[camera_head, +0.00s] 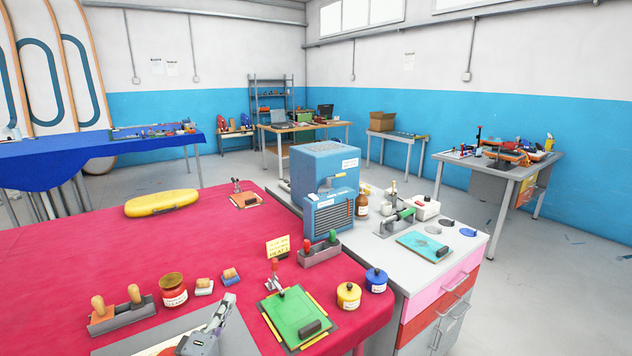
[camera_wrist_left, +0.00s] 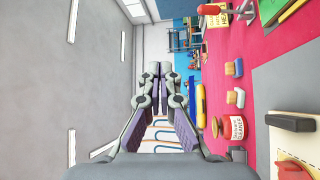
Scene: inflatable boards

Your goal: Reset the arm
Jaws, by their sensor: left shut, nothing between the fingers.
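My left gripper (camera_head: 226,304) is at the bottom of the head view, above the front of the red-covered table (camera_head: 120,250). It points away from me. In the left wrist view its fingers (camera_wrist_left: 158,80) are close together with nothing between them. The wrist view is turned on its side, with the ceiling at the left and the table at the right. The gripper appears apart from the things on the table. My right gripper is not in view.
A yellow inflatable (camera_head: 161,203) lies farther back. A blue machine (camera_head: 326,185) stands beyond the red table. The middle of the red cloth is mostly clear.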

